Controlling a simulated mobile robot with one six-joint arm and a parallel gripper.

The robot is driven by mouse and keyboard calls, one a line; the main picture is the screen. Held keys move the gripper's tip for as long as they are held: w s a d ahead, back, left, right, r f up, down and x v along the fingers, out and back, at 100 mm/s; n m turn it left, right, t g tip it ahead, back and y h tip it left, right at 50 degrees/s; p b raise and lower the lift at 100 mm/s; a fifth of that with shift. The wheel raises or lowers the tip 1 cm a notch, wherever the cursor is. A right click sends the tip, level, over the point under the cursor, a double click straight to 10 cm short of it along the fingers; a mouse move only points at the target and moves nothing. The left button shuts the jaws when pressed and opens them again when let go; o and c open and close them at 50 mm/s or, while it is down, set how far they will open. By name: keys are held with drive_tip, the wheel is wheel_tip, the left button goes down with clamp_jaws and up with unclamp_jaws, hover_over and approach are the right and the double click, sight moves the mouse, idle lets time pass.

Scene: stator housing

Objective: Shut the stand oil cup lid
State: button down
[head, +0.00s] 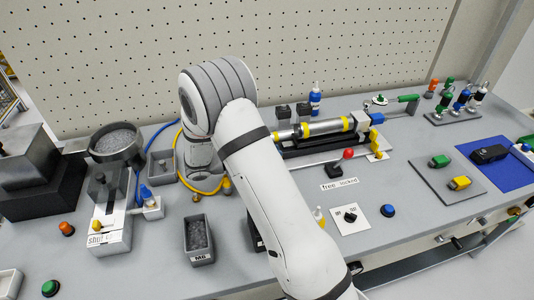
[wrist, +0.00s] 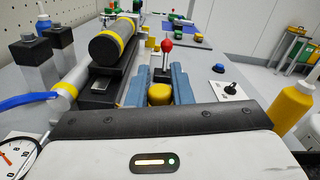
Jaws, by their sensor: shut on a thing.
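In the wrist view, my gripper (wrist: 160,80) has its two blue-grey fingers on either side of a small yellow rounded part (wrist: 160,94). It is shut on this part, low beside the dark cylinder with yellow bands (wrist: 115,42). The part may be the oil cup lid; I cannot tell its hinge or whether it is open, as the fingers and gripper body hide its surroundings. In the head view, my white arm hides the gripper and this part. The stand with the yellow-banded cylinder (head: 325,127) shows behind the arm.
A red-knobbed lever (wrist: 167,46) stands just beyond the fingers; it also shows in the head view (head: 348,154). A yellow bottle (wrist: 293,110) and a switch plate (wrist: 230,90) are on the right. A gauge (wrist: 14,156) and blue handle (wrist: 25,100) are on the left.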

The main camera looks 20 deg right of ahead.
drive_tip(key=shift+s+f+m, duration=0.15)
drive_tip(key=shift+s+m, duration=0.05)
drive_tip(key=shift+m, duration=0.3)
drive_tip(key=c, duration=1.3)
unclamp_jaws()
drive_tip(key=shift+d, duration=0.1)
wheel_tip(320, 180, up, 10)
drive_tip(key=shift+r+b, duration=0.1)
drive_tip(key=shift+b, duration=0.35)
drive_tip(key=shift+c, duration=0.3)
